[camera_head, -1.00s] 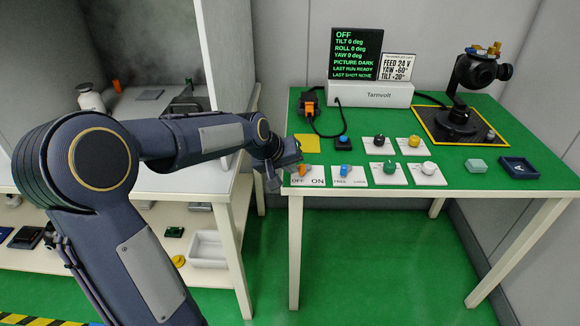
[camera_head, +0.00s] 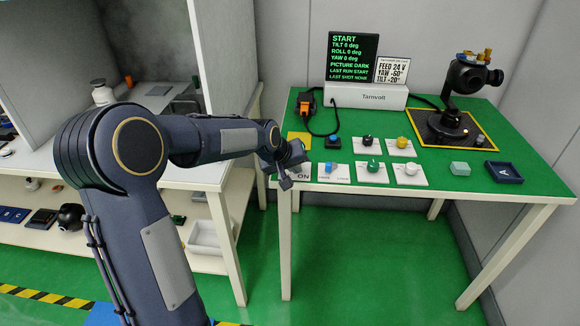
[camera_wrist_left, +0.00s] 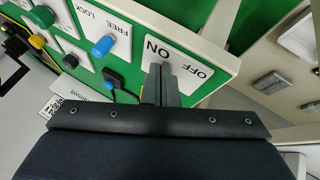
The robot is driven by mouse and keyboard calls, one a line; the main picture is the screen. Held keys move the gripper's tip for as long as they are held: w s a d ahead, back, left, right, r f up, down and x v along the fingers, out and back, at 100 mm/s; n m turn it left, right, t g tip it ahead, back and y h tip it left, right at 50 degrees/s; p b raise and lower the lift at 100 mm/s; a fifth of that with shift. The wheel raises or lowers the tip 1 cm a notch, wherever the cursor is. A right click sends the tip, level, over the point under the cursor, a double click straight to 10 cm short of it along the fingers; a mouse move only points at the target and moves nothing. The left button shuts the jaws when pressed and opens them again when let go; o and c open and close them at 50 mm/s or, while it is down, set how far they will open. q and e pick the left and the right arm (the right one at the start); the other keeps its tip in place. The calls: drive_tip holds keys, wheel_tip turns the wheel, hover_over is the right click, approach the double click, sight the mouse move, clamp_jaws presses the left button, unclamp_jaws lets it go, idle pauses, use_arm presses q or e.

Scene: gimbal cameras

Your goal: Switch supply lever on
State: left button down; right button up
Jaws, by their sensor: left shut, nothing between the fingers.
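The supply lever's white plate (camera_wrist_left: 183,62), marked OFF and ON, shows in the left wrist view; in the head view part of the plate (camera_head: 304,176) shows beside my gripper. The lever is hidden behind my fingers, so its position cannot be seen directly. My left gripper (camera_head: 289,180) is shut and empty at the plate, at the table's front left corner. In the left wrist view its fingers (camera_wrist_left: 163,82) overlap the plate by the word ON. Contact with the lever cannot be told. The display (camera_head: 354,57) reads START. My right gripper is out of view.
A blue lever (camera_head: 331,167) on a FREE/LOCK plate is beside the supply plate. Several knobs, a blue button (camera_head: 333,141) and a yellow pad (camera_head: 299,140) are close behind. A gimbal camera (camera_head: 466,77) stands at the right. A shelf unit (camera_head: 225,180) stands left.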

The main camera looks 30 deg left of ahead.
use_arm(q)
drive_tip(key=shift+w+d, duration=0.3)
drive_tip(key=shift+d, duration=0.2)
drive_tip(key=shift+a, duration=0.1)
idle(1.3)
